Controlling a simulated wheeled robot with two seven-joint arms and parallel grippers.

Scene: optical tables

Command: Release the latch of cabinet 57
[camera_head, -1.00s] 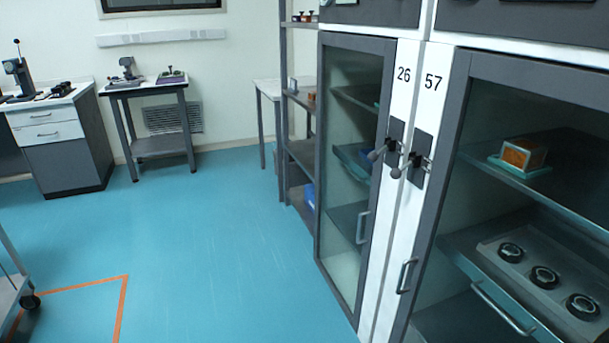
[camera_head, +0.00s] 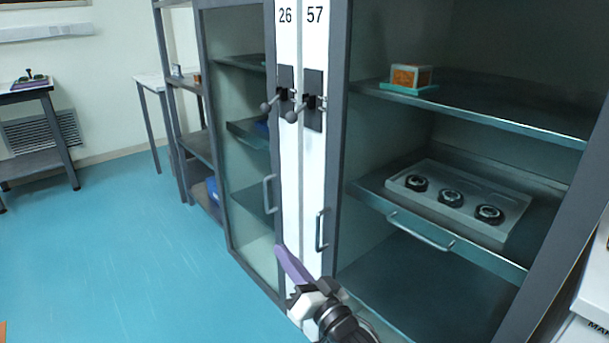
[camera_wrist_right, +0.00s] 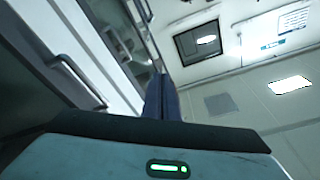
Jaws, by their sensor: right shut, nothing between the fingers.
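Cabinet 57 (camera_head: 340,160) has a grey-framed glass door, right of the white post marked 57. Its latch (camera_head: 314,100) is a dark plate with a lever ending in a round grey knob (camera_head: 291,117), which points left. The latch of cabinet 26 (camera_head: 285,90) sits just left of it, with a similar knob. My right gripper (camera_head: 281,250) is low in front of the white post, well below both latches and apart from them. Its fingers also show shut and empty in the right wrist view (camera_wrist_right: 161,98). My left gripper is out of view.
Cabinet 57's vertical door handle (camera_head: 321,230) is close to my right gripper, and cabinet 26's handle (camera_head: 269,194) is up and left. Shelves behind the glass hold an orange box (camera_head: 410,77) and a tray with round parts (camera_head: 455,200).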

